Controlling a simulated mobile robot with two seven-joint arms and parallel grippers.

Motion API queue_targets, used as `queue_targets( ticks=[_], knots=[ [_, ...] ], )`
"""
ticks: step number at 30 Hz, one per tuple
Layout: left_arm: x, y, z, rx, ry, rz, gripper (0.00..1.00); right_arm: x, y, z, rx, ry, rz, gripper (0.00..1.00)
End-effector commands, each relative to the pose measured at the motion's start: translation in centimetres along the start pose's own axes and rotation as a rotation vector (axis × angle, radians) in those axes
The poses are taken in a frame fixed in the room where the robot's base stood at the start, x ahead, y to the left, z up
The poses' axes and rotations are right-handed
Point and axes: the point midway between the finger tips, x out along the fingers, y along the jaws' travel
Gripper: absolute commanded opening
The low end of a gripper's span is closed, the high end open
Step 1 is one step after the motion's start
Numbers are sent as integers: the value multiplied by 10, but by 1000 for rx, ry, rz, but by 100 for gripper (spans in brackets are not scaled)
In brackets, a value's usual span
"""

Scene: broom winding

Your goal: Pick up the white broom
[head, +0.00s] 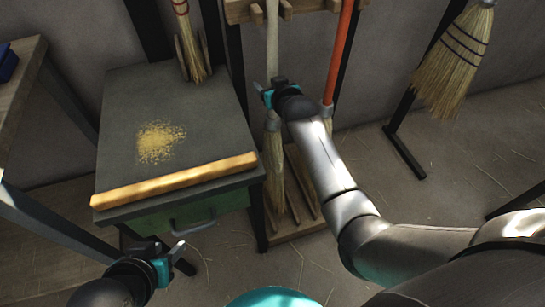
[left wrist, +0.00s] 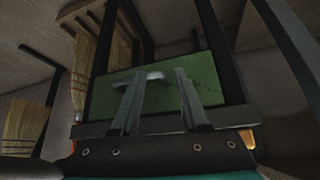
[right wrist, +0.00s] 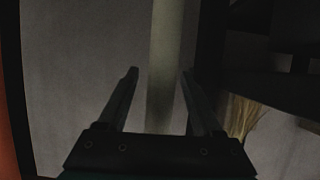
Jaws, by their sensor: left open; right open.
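The white broom (head: 272,45) stands upright in the wooden rack, its pale handle on top and its straw bristles (head: 273,165) below. My right gripper (head: 268,92) is at its handle, below the rack's top bar. In the right wrist view the pale handle (right wrist: 164,60) runs upright between the two open fingers (right wrist: 160,85); I cannot tell whether they touch it. My left gripper (head: 173,258) is open and empty, low in front of the cabinet. In the left wrist view its fingers (left wrist: 155,100) are spread before the green drawer (left wrist: 110,90).
An orange-handled broom (head: 338,60) stands just right of the white one. The rack's top bar (head: 300,8) is above. A dark cabinet (head: 215,110) with a wooden front strip (head: 175,180) stands left. Another straw broom (head: 455,60) hangs at right. A wooden table (head: 20,75) is far left.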

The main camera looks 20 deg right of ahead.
Motion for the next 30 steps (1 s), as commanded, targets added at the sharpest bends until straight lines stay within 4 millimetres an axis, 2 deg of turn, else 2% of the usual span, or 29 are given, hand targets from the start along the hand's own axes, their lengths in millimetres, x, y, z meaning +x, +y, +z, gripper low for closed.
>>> queue_targets(
  ticks=[2,18,30],
  knots=[
    [0,0,0,0,-1,0,45,0,0,0,0,0,0,61],
    [0,0,0,0,-2,-1,45,0,0,0,0,0,0,1],
    [0,-1,0,0,-2,-2,45,0,0,0,0,0,0,0]
  ],
)
